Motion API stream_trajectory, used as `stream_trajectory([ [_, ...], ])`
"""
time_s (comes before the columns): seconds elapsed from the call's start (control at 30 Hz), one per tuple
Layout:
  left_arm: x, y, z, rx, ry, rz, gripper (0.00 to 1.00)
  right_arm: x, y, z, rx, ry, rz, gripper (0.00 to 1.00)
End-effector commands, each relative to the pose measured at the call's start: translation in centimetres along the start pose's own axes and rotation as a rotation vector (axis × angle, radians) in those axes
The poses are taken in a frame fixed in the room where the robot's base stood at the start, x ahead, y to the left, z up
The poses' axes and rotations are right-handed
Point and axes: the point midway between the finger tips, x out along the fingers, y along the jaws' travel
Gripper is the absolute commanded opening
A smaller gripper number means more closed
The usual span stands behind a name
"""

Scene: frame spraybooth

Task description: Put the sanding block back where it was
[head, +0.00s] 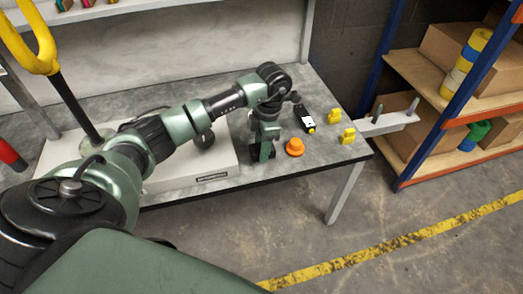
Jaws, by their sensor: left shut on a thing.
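My left gripper (263,151) points down at the workbench (238,184), near its front edge. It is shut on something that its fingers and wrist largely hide. I cannot make out the shape of that thing, or whether it touches the bench top. I cannot pick out the sanding block for certain. An orange knob-like piece (295,147) stands just right of the gripper. A black piece with a white face and a yellow tip (304,119) lies behind it, to the right. My right gripper is not in view.
Two small yellow pieces (348,135) (335,116) are at the bench's right end. A pale bracket with upright pegs (389,123) juts out beyond them. A shelf rack (444,136) with cardboard boxes stands at the right. A pale board (191,168) lies under my left arm. The floor in front is clear.

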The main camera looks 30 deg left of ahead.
Motion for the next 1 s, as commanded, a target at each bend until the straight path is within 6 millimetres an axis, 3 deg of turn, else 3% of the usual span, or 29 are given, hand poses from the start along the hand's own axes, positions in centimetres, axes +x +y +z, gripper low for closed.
stream_trajectory([
  [0.1,1.4,0.0,0.1,-0.001,0.000,-0.001,0.13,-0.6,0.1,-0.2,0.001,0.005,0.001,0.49],
  [0.37,1.5,0.0,0.2,-0.001,-0.001,0.001,0.13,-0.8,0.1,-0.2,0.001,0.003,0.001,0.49],
  [0.4,1.5,0.0,0.2,0.000,0.000,0.000,0.56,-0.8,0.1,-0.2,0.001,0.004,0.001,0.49],
  [0.47,1.5,0.0,0.2,0.000,0.000,0.000,0.67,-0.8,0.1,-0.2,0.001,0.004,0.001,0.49],
  [0.8,1.2,0.0,0.2,0.000,-0.001,0.001,0.67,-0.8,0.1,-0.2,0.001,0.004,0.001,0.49],
  [0.9,0.1,0.1,0.2,0.001,-0.001,0.002,0.67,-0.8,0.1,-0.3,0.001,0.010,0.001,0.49],
  [1.0,-1.7,0.1,0.2,0.000,-0.003,0.003,0.67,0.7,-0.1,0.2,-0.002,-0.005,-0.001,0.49],
])
